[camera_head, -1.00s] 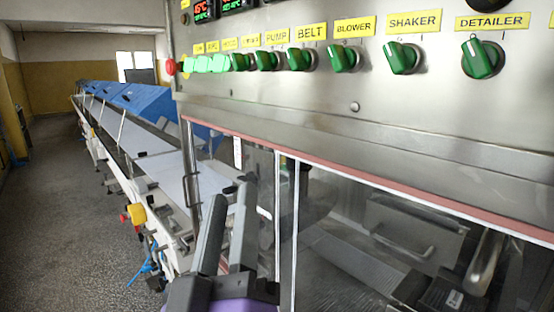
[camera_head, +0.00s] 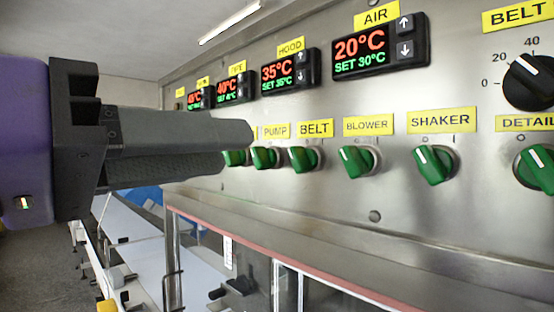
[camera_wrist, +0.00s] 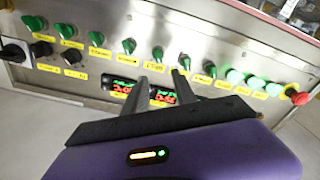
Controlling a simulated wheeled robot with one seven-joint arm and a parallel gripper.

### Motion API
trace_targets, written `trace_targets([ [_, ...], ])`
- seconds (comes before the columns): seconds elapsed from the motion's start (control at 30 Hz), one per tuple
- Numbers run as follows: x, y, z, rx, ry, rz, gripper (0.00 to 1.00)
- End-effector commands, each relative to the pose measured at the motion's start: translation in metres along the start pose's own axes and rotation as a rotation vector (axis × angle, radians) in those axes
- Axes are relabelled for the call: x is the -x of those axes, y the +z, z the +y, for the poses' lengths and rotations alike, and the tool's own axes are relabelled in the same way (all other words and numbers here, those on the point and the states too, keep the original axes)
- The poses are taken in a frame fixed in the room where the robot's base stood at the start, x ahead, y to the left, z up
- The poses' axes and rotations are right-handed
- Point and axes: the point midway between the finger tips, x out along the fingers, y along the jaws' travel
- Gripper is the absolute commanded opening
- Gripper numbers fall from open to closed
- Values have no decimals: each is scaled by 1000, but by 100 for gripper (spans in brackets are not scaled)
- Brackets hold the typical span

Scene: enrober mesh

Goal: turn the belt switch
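The belt switch (camera_head: 306,158) is a green knob under the yellow BELT label (camera_head: 315,128), between the PUMP and BLOWER knobs in the head view. It also shows in the wrist view (camera_wrist: 128,46), where the panel appears upside down. My gripper (camera_head: 233,148) reaches in from the left with its tips left of the belt switch, hiding the knobs further left. In the wrist view my gripper (camera_wrist: 158,75) is open and empty, with a gap between the tips. I see no contact.
Temperature displays (camera_head: 361,52) sit above the knob row. A black dial (camera_head: 529,82) under another BELT label is at upper right. The blower knob (camera_head: 356,161) is right of the belt switch. A red button (camera_wrist: 299,97) is at the panel's far end. A steel ledge runs below the panel.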

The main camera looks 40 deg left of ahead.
Motion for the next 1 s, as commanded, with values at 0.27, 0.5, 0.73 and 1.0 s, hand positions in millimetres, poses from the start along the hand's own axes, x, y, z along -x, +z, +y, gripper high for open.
trace_targets([
  [0.27, -15, 12, 0, 26, -2, -53, 33],
  [0.5, -52, 13, 0, 26, -2, -50, 33],
  [0.73, -75, 15, 0, 26, -2, -49, 33],
  [1.0, -78, 16, -1, 25, -3, -47, 33],
])
